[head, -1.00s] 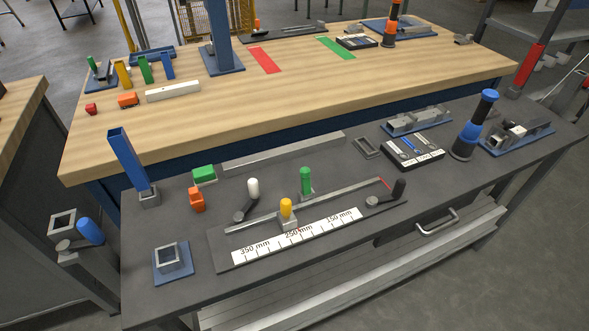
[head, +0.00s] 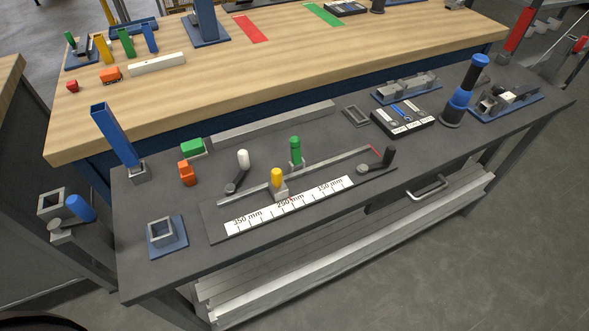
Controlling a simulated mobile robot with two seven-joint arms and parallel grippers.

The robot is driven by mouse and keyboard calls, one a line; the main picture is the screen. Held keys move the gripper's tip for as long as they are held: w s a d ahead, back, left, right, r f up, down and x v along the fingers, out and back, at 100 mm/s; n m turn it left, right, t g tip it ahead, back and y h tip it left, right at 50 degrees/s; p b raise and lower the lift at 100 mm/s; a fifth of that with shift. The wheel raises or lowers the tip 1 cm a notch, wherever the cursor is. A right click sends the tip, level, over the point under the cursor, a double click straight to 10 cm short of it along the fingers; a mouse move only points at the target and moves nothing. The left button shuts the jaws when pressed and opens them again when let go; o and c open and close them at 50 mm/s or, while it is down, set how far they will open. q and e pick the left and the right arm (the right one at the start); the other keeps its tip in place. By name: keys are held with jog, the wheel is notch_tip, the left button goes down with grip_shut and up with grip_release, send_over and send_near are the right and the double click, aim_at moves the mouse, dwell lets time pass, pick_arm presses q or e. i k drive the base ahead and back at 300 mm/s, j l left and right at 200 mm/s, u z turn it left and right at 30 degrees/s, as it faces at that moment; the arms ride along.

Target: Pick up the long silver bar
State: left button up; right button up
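A long silver-grey bar (head: 272,125) lies flat along the back edge of the dark workbench (head: 330,230), behind the green block and the measuring fixture. A second, thinner silver rail (head: 325,165) runs along the measuring fixture (head: 215,225), above its white millimetre scale. Neither of my grippers shows in the head view.
A green block (head: 192,147) and an orange block (head: 187,173) sit near the bar's left end. A blue upright post (head: 114,135) stands farther left. A wooden table (head: 300,65) stands behind.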

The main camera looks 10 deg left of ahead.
aim_at(231, 137)
jog(key=i+l+u, duration=0.15)
jog(key=l, duration=0.2)
jog(key=i+l+u, duration=0.15)
jog(key=l, duration=0.25)
jog(key=i+l+u, duration=0.15)
jog(key=l, duration=0.2)
jog(key=k, duration=0.05)
